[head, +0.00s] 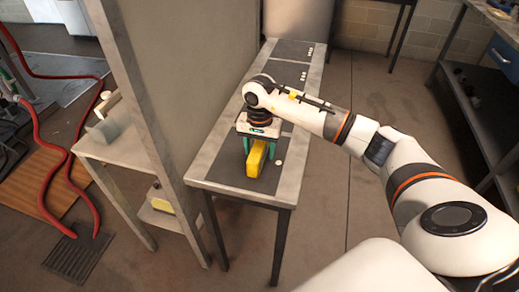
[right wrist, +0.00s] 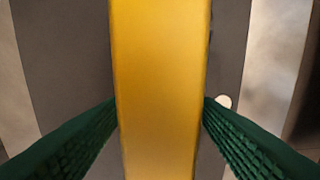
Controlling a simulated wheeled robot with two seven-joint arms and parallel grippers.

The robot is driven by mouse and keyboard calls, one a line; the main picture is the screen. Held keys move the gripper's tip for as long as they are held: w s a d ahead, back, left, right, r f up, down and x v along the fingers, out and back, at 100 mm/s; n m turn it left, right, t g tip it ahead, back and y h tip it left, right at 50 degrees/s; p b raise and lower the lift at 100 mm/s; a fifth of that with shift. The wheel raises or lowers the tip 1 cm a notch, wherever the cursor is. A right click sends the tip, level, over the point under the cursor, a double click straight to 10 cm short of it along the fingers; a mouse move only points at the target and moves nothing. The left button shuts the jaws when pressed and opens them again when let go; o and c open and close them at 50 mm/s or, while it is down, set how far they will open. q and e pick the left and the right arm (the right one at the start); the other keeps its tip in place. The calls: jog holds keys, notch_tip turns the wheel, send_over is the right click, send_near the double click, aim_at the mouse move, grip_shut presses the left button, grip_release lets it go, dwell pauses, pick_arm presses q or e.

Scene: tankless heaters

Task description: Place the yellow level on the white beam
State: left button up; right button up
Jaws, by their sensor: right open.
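The yellow level (head: 256,160) lies on the dark top of the narrow bench. My right gripper (head: 262,150) reaches down over it with green fingers. In the right wrist view the yellow level (right wrist: 160,60) runs top to bottom between the two fingertips (right wrist: 161,102), one on each side. The fingers are open and look very close to its sides; I cannot tell if they touch. A pale, elongated piece (head: 106,105) on the side table at left may be the white beam, but it is too small to be sure. My left gripper is not in view.
The narrow bench (head: 236,191) has a light rim, with a small white disc (head: 279,164) beside the level. A tall grey panel (head: 185,80) separates it from the side table (head: 110,150), which holds a grey block (head: 103,130). Red hoses (head: 86,190) lie at left.

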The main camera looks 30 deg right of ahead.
jog(key=shift+f, duration=0.2)
jog(key=c, duration=1.2)
grip_shut()
jog(key=shift+r, duration=0.2)
